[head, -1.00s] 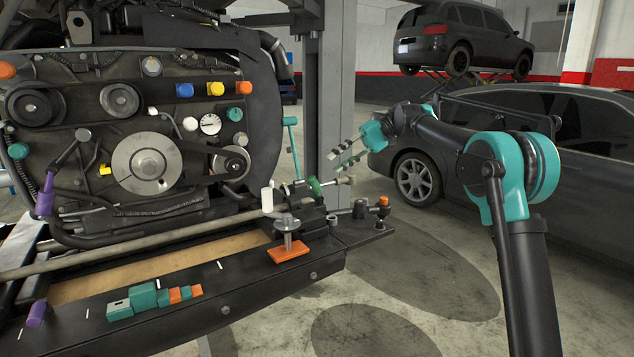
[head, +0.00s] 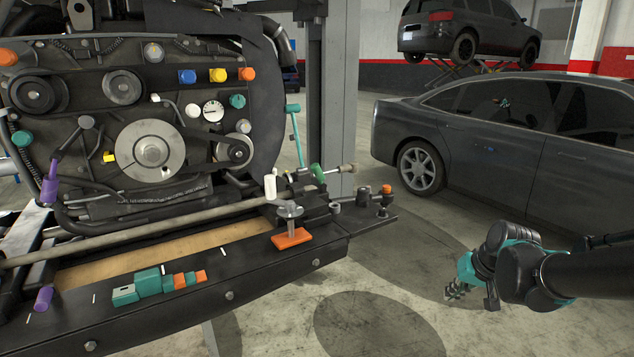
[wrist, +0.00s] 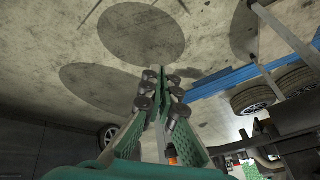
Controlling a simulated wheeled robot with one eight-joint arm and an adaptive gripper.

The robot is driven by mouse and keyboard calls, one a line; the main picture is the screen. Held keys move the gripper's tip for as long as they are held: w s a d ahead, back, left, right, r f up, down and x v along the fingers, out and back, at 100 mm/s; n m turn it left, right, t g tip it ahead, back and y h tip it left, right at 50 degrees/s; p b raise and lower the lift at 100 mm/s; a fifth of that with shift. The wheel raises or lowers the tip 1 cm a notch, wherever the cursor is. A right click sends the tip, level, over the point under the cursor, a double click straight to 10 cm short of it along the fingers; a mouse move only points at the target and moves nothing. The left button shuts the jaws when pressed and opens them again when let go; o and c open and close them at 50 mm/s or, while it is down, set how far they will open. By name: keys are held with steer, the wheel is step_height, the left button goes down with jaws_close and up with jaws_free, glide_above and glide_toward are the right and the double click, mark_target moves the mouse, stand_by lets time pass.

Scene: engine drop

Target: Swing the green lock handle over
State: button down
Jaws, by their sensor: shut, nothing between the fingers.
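The green handle (head: 318,177) sits at the right end of the black engine beam, beside a metal rod with a light tip. It leans slightly from upright. My gripper (head: 453,291) is low at the right of the head view, well away from the handle, over the floor in front of the parked car. It is shut and empty. In the wrist view its fingertips (wrist: 162,76) meet, with bare floor beyond. I cannot make out the green handle for certain in the wrist view.
A teal T-shaped handle (head: 294,125) stands behind the green one. An orange-based clamp (head: 292,239) and small posts stand on the beam's top. The engine (head: 150,150) fills the left. A grey car (head: 480,140) stands at the right. Floor between beam and gripper is clear.

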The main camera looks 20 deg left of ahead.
steer(key=f+t, duration=0.1)
steer(key=m+t+y, duration=0.5)
steer(key=m+t, duration=0.5)
steer(key=t, duration=0.5)
glide_toward(319, 171)
steer(key=shift+h, duration=0.3)
steer(key=x, duration=0.6)
steer(key=shift+w+a+f, duration=0.15)
steer(key=shift+w+a, duration=0.05)
steer(key=shift+a, duration=0.3)
steer(key=shift+w+r, duration=0.45)
steer(key=shift+w, duration=0.2)
